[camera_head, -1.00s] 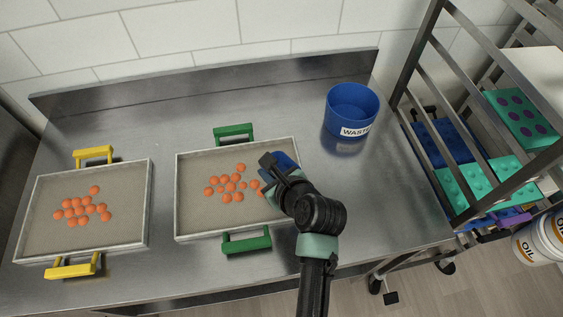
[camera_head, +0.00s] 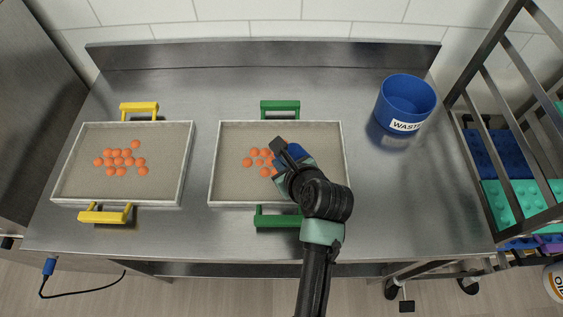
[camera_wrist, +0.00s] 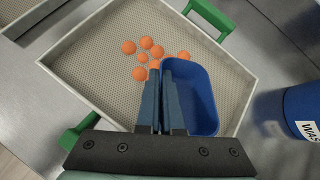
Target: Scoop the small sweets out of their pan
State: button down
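My gripper (camera_wrist: 162,78) is over the green-handled pan (camera_head: 232,199). Its fingers are close together on a blue scoop (camera_wrist: 196,97), whose tray lies to their right in the wrist view. The scoop also shows partly behind my wrist in the head view (camera_head: 301,157). Orange round sweets (camera_head: 248,162) lie in the middle of this pan, several of them left of and beyond the scoop; the wrist view shows them too (camera_wrist: 139,73). One looks smaller than the others. My arm hides some. I cannot tell whether the scoop touches the pan floor.
A yellow-handled pan (camera_head: 70,182) with several orange sweets (camera_head: 123,157) stands at left. A blue waste bin (camera_head: 406,101) stands at the back right. A metal rack (camera_head: 487,75) is beyond the table's right end. Bare steel table lies between the pans and bin.

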jog(key=shift+w+f+b, duration=0.1)
jog(key=shift+f+b, duration=0.8)
jog(key=shift+f, duration=0.05)
jog(key=shift+w+a+f, duration=0.15)
jog(key=shift+w+f, duration=0.05)
jog(key=shift+f, duration=0.25)
jog(key=shift+w+a+f, duration=0.1)
jog(key=shift+w+f, duration=0.05)
jog(key=shift+f, duration=0.25)
jog(key=shift+w, duration=0.15)
notch_tip(320, 180, up, 6)
jog(key=p, duration=0.8)
jog(key=shift+a+r+p, duration=0.1)
jog(key=shift+r+p, duration=0.1)
jog(key=shift+p, duration=0.1)
jog(key=shift+f, duration=0.1)
dwell(1.2)
